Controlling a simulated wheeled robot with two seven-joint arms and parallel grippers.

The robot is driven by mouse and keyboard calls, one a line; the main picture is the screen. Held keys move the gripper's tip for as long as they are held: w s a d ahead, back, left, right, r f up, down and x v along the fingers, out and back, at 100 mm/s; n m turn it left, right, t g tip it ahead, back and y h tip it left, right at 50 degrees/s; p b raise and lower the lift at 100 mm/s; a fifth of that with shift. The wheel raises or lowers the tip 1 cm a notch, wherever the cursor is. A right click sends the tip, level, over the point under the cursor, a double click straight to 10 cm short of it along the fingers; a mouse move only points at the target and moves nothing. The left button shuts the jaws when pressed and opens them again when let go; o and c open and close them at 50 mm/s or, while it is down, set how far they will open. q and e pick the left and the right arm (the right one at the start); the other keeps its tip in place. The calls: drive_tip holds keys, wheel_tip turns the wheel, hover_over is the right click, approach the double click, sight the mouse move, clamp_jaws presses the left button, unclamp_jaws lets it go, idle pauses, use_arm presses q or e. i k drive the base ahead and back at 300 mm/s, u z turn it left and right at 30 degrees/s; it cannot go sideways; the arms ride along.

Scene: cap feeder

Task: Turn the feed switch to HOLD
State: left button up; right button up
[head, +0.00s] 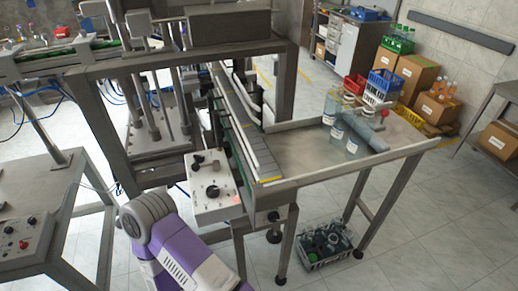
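A white control box (217,207) is mounted at the near side of the conveyor, left of the steel table. A black rotary knob (213,191) sits on its top face and appears to be the feed switch. Another small black control (198,159) is at the box's far end. Labels and the knob's setting are too small to read. A purple and grey arm link (170,245) of mine rises from the bottom edge, left of the box. Neither gripper shows in the head view.
A conveyor (245,135) runs behind the box to a steel table (295,150) with several bottles (338,130). A crate of bottles (324,245) stands on the floor below. Another control panel (20,233) is at the left edge. Floor between the panel and table is partly clear.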

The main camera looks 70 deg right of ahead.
sight(199, 160)
drive_tip(key=z, duration=2.25)
